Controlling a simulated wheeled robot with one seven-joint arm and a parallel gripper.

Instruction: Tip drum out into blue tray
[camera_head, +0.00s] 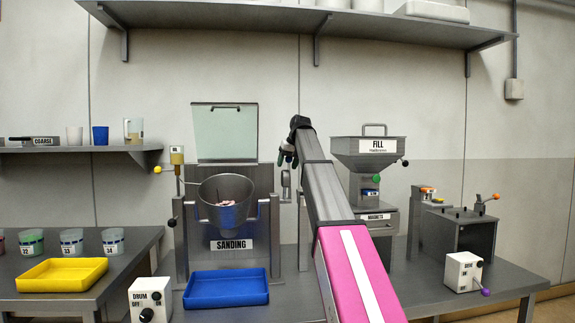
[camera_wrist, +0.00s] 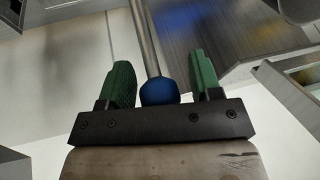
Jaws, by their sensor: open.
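The grey drum (camera_head: 226,212) hangs in its stand in the head view, its wide mouth facing up and towards me, with some pinkish pieces inside. The blue tray (camera_head: 226,289) lies on the bench in front of and below the drum and looks empty. My gripper (camera_head: 287,154) is right of the drum and above its rim level, partly hidden by my arm. In the wrist view my gripper (camera_wrist: 160,78) is open, with its green fingers on either side of a blue ball knob (camera_wrist: 159,92) on a metal rod (camera_wrist: 147,40). Gaps show beside the knob.
A yellow tray (camera_head: 62,275) and several cups stand on the left bench. The drum switch box (camera_head: 150,299) is left of the blue tray. The FILL hopper (camera_head: 381,152) stands to the right. A raised clear panel (camera_head: 226,132) is behind the drum.

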